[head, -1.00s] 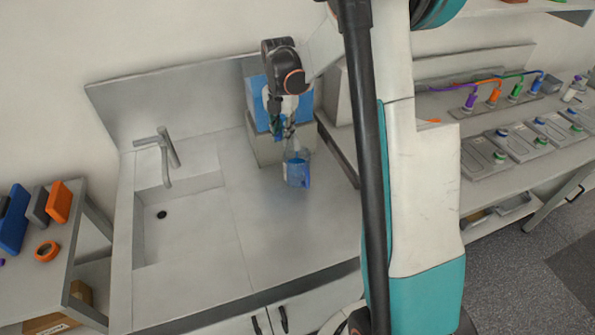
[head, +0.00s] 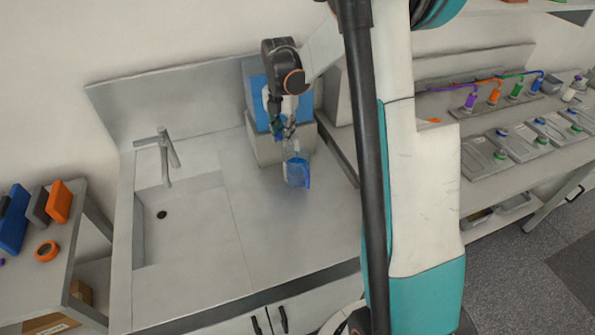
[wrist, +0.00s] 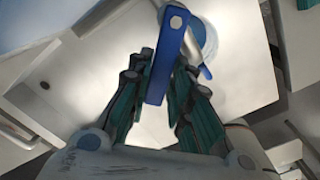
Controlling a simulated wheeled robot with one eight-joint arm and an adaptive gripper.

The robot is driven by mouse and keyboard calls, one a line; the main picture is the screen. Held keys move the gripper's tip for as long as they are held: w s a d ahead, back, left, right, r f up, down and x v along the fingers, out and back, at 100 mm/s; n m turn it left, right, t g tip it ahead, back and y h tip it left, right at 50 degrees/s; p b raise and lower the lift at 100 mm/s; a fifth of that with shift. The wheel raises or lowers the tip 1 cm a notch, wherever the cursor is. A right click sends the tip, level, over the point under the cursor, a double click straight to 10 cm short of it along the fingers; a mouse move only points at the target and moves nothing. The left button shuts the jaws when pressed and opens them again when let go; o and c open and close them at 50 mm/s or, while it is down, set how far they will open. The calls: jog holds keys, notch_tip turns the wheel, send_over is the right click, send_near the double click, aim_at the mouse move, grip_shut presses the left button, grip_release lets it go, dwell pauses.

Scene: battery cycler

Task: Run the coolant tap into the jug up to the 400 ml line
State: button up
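The clear jug (head: 297,172) with blue in its lower part stands upright on the counter, in front of the blue-and-grey coolant unit (head: 257,104). My gripper (head: 283,130) is just above and behind the jug, at the front of the unit. In the wrist view, a blue tap lever (wrist: 163,62) lies between the two fingers of my gripper (wrist: 163,68). The fingers are close on both sides of it; whether they press on it is unclear. Part of the jug's round rim (wrist: 207,42) shows beyond the lever. The jug's marks and exact level are too small to read.
A sink basin (head: 185,222) with a grey faucet (head: 163,155) is to the left. The counter in front of the jug is clear. A side shelf (head: 30,285) with orange and blue items is at far left. A bench (head: 500,190) with several trays is at right.

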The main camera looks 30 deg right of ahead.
jog(key=shift+w+d, duration=0.2)
jog(key=shift+d, duration=0.05)
jog(key=m, duration=0.1)
jog(key=w+m, duration=0.1)
jog(key=m, duration=0.1)
jog(key=shift+w+a+b, duration=0.25)
jog(key=shift+a+b, duration=0.05)
jog(key=shift+a+f, duration=0.1)
dwell(2.4)
jog(key=w+m, duration=0.1)
jog(key=m, duration=0.1)
jog(key=w+m, duration=0.1)
jog(key=m, duration=0.1)
jog(key=shift+w+f+m+b, duration=0.1)
jog(key=shift+w+m+b, duration=0.1)
jog(key=shift+m+b, duration=0.15)
jog(key=shift+w, duration=0.1)
